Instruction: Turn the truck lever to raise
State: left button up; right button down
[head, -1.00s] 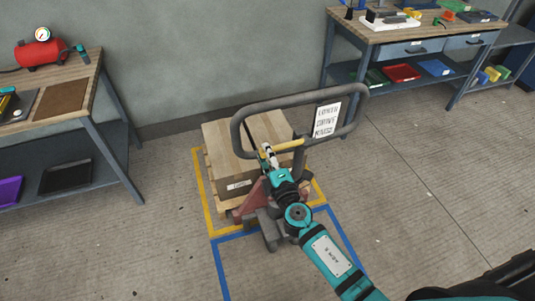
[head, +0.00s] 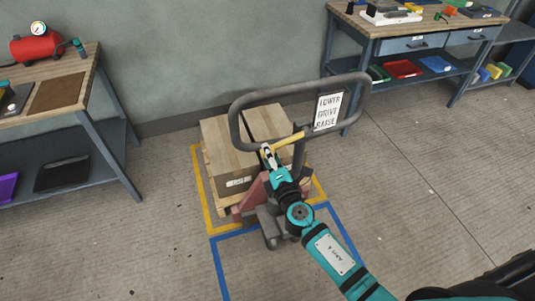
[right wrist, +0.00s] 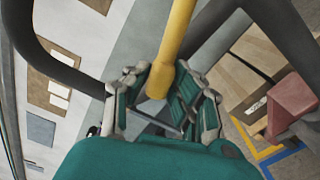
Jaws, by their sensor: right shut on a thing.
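The pallet truck stands in the middle of the head view with its dark looped handle (head: 233,125) upright. The yellow lever (head: 287,142) crosses the lower part of the loop, its right end higher than its left. A white card (head: 328,111) on the handle reads lower, drive, raise. My right gripper (head: 268,153) is at the lever's left end. In the right wrist view, the fingers (right wrist: 163,88) are shut around the end of the yellow lever (right wrist: 177,38). My left gripper is out of view.
A workbench (head: 90,78) with a red tank (head: 37,48) stands left. Another bench (head: 350,25) stands back right. The floor (head: 420,190) to the right is clear.

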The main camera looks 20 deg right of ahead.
jog(key=shift+d+f+n+b, duration=0.25)
jog(key=shift+f+n+b, duration=0.25)
jog(key=shift+f+n, duration=0.15)
jog(key=shift+d+f+n+b, duration=0.25)
jog(key=shift+f+n+b, duration=0.2)
jog(key=shift+f+n, duration=0.15)
jog(key=shift+f, duration=0.1)
jog(key=c, duration=1.1)
grip_release()
jog(key=shift+s, duration=0.1)
jog(key=s, duration=1.2)
jog(key=shift+d, duration=0.25)
jog(key=shift+w, duration=0.1)
